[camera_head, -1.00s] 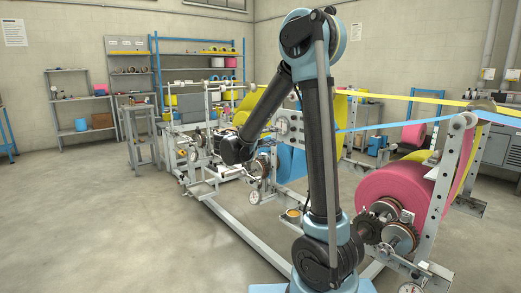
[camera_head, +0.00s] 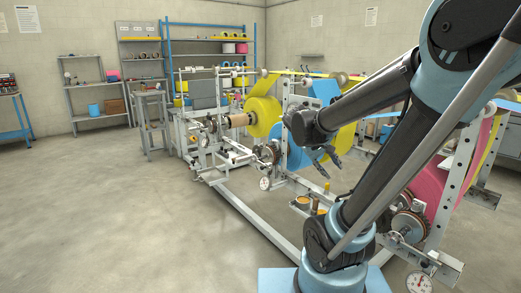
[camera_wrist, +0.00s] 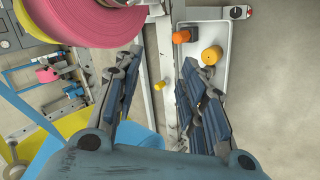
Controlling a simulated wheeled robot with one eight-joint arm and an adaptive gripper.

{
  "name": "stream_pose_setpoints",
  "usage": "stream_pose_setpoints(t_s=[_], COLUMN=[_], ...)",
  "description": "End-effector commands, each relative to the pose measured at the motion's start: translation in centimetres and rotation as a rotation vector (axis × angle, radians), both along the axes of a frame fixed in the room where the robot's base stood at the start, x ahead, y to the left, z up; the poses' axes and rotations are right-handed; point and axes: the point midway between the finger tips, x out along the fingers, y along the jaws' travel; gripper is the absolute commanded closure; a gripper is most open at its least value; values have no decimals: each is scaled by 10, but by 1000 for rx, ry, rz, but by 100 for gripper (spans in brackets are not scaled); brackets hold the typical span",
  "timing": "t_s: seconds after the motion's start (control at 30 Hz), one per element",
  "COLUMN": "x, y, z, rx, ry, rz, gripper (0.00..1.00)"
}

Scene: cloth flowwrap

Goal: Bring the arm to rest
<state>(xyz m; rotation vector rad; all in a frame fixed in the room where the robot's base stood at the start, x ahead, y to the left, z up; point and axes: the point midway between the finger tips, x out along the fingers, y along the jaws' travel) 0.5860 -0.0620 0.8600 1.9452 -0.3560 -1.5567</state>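My gripper (camera_head: 326,157) hangs at the end of my bent arm in the head view, in front of the blue and yellow rolls of the machine. In the wrist view my gripper (camera_wrist: 155,92) has its two dark fingers spread apart, with nothing between them. The floor, a machine rail and a small yellow piece (camera_wrist: 160,86) show beyond the gap. My arm (camera_head: 375,90) leans across the right half of the head view.
A white tray (camera_wrist: 222,48) holds an orange piece (camera_wrist: 181,36) and a yellow piece (camera_wrist: 211,56). A pink roll (camera_wrist: 95,20) is at upper left there. The machine frame (camera_head: 240,207) runs beside my arm. The floor at left (camera_head: 80,210) is clear.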

Motion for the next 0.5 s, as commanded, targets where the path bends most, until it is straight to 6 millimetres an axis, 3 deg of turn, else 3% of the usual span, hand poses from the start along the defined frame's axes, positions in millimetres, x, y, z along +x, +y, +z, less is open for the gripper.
stream_pose_setpoints(t_s=[0.27,0.5], x=[-70,-119], y=[7,30], z=[-39,-71], rx=[238,448], ry=[37,45], rz=[-66,-119], gripper=[62,62])
